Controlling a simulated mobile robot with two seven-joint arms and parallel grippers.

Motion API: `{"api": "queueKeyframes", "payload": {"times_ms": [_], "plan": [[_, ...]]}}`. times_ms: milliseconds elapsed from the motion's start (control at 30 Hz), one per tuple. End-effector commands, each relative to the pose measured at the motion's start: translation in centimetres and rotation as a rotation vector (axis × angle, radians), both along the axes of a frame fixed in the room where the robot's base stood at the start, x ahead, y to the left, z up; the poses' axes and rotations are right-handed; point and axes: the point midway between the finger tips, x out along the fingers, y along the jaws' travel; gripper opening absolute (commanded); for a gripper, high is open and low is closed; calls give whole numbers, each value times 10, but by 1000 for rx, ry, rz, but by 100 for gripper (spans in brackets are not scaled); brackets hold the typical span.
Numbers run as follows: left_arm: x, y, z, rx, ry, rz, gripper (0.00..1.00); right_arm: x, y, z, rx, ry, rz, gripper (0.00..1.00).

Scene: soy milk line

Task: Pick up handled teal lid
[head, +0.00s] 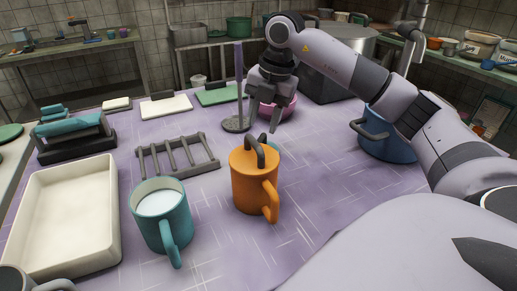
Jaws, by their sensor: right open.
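My right gripper (263,122) is open and points down, beyond the orange mug and in front of the pink bowl (290,110). Nothing shows between its fingers. My left gripper is not in view.
A teal mug of white liquid (160,203), a grey rack (178,158) and a cream tray (108,225) stand to the left. An upright masher-like tool (239,90) is close left of my right gripper. A blue pot (378,147) stands right.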

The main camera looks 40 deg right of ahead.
Motion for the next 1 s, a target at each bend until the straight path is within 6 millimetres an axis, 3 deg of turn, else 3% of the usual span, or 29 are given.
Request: {"api": "queueKeyframes", "payload": {"times_ms": [233, 567, 700, 1000], "plan": [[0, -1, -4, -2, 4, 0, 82, 0, 4, -38, 0, 3, 1, 43], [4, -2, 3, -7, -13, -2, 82, 2, 4, -44, 0, -1, 1, 43], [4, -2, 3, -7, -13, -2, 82, 2, 4, -44, 0, 0, 1, 0], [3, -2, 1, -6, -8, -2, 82, 2, 4, -44, 0, -1, 1, 0]]}}
